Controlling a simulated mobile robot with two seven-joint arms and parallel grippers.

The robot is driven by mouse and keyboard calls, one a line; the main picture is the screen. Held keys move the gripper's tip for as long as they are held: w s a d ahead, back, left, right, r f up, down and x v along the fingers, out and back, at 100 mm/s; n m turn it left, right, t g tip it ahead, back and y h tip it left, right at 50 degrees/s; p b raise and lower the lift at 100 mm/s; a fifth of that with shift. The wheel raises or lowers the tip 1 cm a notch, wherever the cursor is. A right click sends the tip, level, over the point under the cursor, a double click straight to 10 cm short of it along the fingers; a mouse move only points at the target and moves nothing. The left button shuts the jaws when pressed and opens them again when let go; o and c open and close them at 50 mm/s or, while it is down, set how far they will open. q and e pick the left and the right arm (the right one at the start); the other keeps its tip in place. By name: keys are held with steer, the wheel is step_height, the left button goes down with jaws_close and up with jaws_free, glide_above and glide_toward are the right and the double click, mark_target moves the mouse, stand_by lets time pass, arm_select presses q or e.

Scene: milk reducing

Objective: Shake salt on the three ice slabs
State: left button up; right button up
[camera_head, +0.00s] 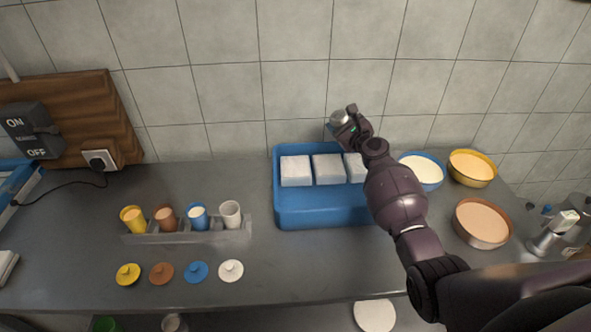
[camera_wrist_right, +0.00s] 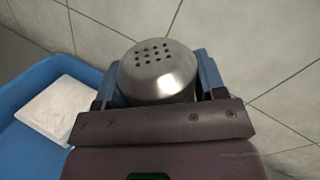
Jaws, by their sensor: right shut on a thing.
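Three white ice slabs stand in a row at the back of a blue tray (camera_head: 320,212): a left slab (camera_head: 295,171), a middle slab (camera_head: 329,169) and a right slab (camera_head: 354,167), partly hidden by my right arm. My right gripper (camera_head: 345,120) is shut on a metal salt shaker (camera_head: 338,117), held above the back of the tray near the wall. In the right wrist view the shaker's holed cap (camera_wrist_right: 157,68) shows between the fingers, with one slab (camera_wrist_right: 58,108) to its left. No falling salt is visible. My left gripper is out of view.
To the right stand a blue-rimmed bowl (camera_head: 424,172), a yellow bowl (camera_head: 472,168) and a brown bowl (camera_head: 481,223). To the left are a rack (camera_head: 187,236) of several cups and several coloured lids. The tiled wall is close behind the tray.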

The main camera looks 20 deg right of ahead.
steer(key=shift+r, duration=0.1)
steer(key=shift+r+m, duration=0.15)
steer(key=shift+m, duration=0.85)
steer(key=shift+r+m, duration=0.15)
steer(key=shift+m, duration=0.85)
steer(key=shift+r+m, duration=0.15)
steer(key=shift+m, duration=0.85)
steer(key=shift+f, duration=0.1)
